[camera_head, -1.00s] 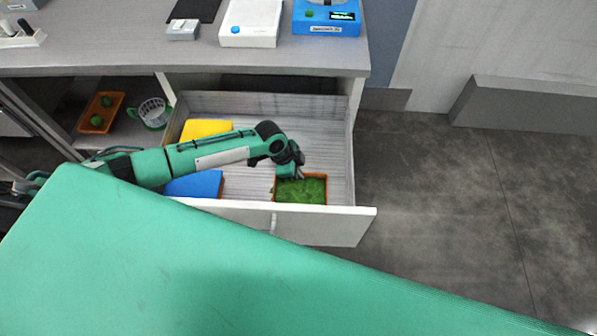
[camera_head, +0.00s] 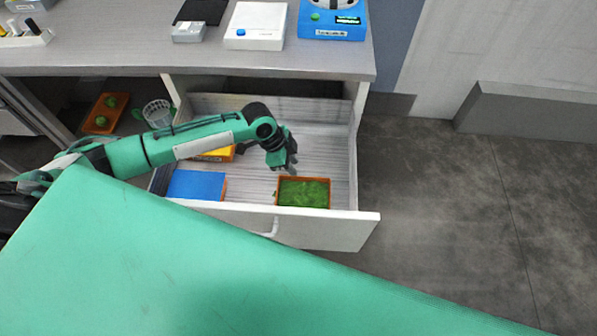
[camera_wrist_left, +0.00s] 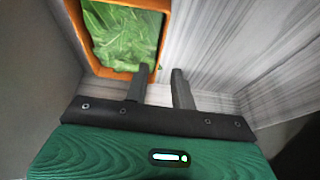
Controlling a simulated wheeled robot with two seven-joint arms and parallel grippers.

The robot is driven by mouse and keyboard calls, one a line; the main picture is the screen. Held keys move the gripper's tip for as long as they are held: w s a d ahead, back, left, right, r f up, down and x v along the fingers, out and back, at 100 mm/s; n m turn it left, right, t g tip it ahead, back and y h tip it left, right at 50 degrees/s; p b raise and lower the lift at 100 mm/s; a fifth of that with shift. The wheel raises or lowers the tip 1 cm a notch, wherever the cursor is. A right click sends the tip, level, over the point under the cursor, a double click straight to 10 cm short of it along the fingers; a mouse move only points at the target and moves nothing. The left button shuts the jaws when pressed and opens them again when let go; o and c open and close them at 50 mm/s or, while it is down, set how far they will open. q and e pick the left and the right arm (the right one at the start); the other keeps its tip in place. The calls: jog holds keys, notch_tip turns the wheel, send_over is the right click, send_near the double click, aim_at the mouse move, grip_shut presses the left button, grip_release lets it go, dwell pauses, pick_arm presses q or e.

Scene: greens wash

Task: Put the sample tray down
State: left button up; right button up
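The sample tray (camera_head: 303,205) is orange and filled with green leaves. It sits on the floor of the open drawer (camera_head: 340,226), at the front right. In the left wrist view the tray (camera_wrist_left: 161,38) is at the upper left, just past the fingers. My left gripper (camera_head: 289,170) is above and behind the tray in the head view. Its fingers (camera_wrist_left: 160,82) are apart with nothing between them, and the tray appears clear of them. My right gripper is not in view.
A blue box (camera_head: 197,185) and a yellow box (camera_head: 217,154), partly behind my arm, are also in the drawer. An orange tray (camera_head: 104,113) and a white basket (camera_head: 156,112) are on the shelf at left. Devices, including a blue scale (camera_head: 332,25), stand on the counter.

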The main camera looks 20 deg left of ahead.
pick_arm(q)
jog(key=shift+v, duration=2.05)
